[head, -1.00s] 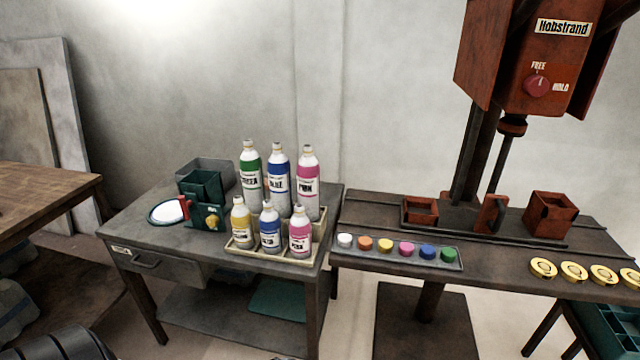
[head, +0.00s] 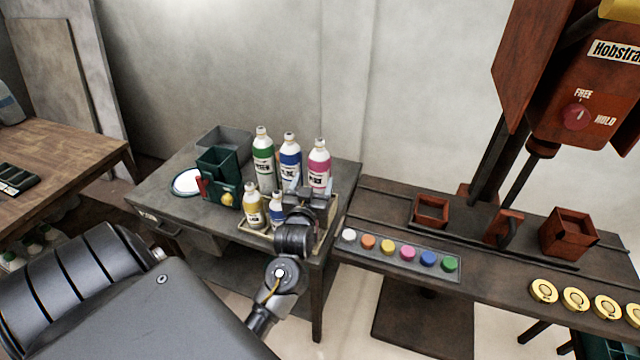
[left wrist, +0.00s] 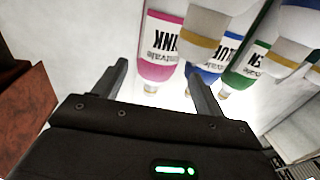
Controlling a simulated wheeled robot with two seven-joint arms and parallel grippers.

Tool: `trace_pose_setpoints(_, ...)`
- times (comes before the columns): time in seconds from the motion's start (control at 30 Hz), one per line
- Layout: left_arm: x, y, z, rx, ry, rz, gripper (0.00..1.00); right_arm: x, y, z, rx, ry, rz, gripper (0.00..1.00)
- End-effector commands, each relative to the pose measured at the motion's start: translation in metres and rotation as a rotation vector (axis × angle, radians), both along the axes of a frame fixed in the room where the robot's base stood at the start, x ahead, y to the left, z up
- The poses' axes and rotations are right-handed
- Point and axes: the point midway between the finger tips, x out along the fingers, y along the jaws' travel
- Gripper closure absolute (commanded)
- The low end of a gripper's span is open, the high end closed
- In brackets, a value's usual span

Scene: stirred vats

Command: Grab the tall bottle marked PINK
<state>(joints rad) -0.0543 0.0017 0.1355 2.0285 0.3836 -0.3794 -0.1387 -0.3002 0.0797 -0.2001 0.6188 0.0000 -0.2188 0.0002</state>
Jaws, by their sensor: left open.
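The tall bottle marked PINK (head: 319,160), white with a pink top and label, stands upright in the back row of the crate. My left gripper (head: 312,188) is open in front of it and hides its lower part. In the left wrist view the scene is upside down. The pink bottle (left wrist: 162,50) lies in line with the gap between the open fingers of the left gripper (left wrist: 157,78). I cannot tell whether the fingers reach around it. My right gripper is not in view.
Tall blue (head: 289,155) and green (head: 263,150) bottles stand left of the pink one. Small yellow (head: 253,207) and blue (head: 277,212) bottles stand in front. A paint-pot strip (head: 400,254) lies on the bench at right. A green box (head: 219,178) stands at left.

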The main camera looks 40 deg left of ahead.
Motion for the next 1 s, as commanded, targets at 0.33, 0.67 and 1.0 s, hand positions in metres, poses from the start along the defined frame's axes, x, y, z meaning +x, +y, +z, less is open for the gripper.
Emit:
trace_pose_setpoints(0.33,0.024,0.015,0.0,0.001,0.0,0.003,0.29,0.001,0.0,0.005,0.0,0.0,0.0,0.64)
trace_pose_setpoints(0.67,0.058,0.031,0.001,0.001,0.002,0.004,0.29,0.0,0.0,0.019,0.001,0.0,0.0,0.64)
trace_pose_setpoints(1.0,0.07,0.038,-0.002,0.0,0.001,0.004,0.29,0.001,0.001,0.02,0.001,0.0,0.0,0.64)
